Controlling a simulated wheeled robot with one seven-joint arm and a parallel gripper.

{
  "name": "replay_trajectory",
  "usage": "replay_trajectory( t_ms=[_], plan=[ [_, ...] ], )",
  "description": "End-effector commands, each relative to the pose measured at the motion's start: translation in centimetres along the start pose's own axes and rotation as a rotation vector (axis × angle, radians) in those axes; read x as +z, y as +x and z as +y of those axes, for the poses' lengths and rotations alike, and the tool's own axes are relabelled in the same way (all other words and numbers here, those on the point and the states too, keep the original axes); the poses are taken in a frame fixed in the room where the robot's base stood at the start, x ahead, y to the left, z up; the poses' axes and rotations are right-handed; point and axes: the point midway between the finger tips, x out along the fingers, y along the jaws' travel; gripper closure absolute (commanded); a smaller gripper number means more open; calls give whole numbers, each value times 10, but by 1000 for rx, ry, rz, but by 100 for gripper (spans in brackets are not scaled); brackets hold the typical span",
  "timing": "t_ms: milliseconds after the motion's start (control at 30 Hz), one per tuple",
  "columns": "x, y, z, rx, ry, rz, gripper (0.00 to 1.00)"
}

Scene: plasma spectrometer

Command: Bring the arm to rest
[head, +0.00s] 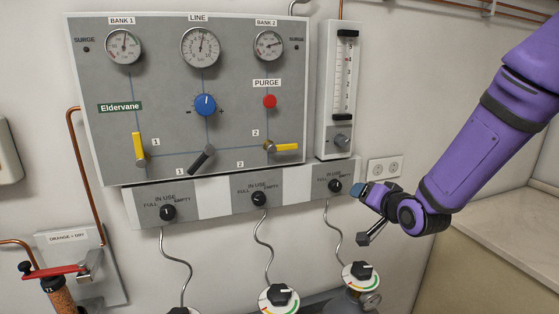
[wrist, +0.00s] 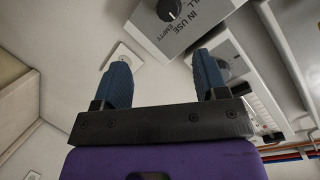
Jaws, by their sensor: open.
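My purple arm (head: 485,135) reaches in from the right in the head view. My gripper (head: 362,215) is at its lower left end, just right of the right-hand IN USE knob (head: 335,186) and below the flow meter. In the wrist view my gripper (wrist: 162,82) shows two blue-padded fingers spread wide with nothing between them. An IN USE knob (wrist: 168,9) shows beyond the fingers in that view. I cannot tell the exact gap between the gripper and the wall.
The grey gauge panel (head: 165,85) hangs on the wall at left, with the flow meter (head: 342,90) beside it. Cylinder tops with dials (head: 278,297) stand below. A wall socket (head: 385,169) is behind my gripper. A counter (head: 505,215) lies at right. An orange dirt trap (head: 62,296) is lower left.

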Motion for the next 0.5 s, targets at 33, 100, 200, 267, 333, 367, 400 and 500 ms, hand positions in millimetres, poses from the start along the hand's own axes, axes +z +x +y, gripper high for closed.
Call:
replay_trajectory(
  t_ms=[33,100,200,267,333,367,400,500],
  plan=[
    [-7,-9,-4,30,-45,-14,34],
    [-14,-22,-6,81,-103,-45,34],
    [-23,-43,-8,153,-175,-90,34],
    [-28,-57,-10,194,-214,-117,34],
    [-33,-74,-12,240,-256,-149,34],
    [-35,-82,-13,259,-271,-163,34],
    [-38,-93,-14,284,-291,-182,34],
    [-44,-122,-16,342,-334,-233,34]
  ],
)
